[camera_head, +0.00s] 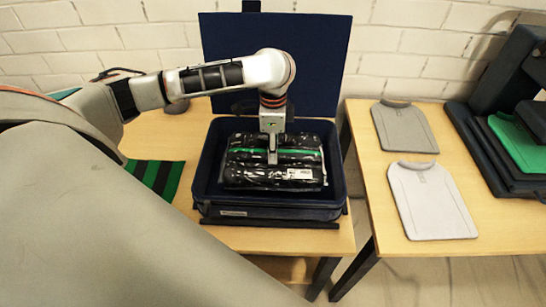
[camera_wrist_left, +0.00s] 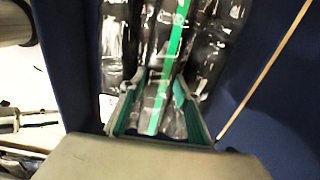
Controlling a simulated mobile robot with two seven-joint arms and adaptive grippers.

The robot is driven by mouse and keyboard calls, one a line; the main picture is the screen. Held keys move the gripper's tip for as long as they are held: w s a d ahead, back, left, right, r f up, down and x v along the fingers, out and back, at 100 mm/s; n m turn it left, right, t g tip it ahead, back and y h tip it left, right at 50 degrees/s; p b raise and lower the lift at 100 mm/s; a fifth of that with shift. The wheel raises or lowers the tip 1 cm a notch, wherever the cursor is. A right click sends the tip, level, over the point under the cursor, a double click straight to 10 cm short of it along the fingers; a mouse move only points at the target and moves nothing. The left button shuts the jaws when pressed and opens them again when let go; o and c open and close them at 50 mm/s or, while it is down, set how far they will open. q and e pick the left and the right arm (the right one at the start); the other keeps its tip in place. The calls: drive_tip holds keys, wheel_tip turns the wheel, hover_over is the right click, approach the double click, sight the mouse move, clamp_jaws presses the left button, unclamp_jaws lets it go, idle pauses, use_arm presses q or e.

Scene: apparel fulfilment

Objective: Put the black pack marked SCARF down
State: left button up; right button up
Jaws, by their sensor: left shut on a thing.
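The black pack (camera_head: 300,158) is wrapped in shiny clear film with a green stripe and a small white label, too small to read. It sits inside or just over the opening of the dark blue open case (camera_head: 338,200). My left gripper (camera_head: 273,158) reaches down from above and is shut on the pack near its middle. In the left wrist view the fingers (camera_wrist_left: 158,115) pinch the film around the green stripe of the pack (camera_wrist_left: 205,45). Whether the pack touches the case floor is hidden. My right gripper is not in view.
The case lid (camera_head: 275,60) stands upright behind. A green and black striped cloth (camera_head: 160,177) lies left of the case.

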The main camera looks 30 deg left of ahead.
use_arm(q)
drive_tip(key=shift+f, duration=1.95)
drive_tip(key=shift+f, duration=0.15)
drive_tip(key=o, duration=1.2)
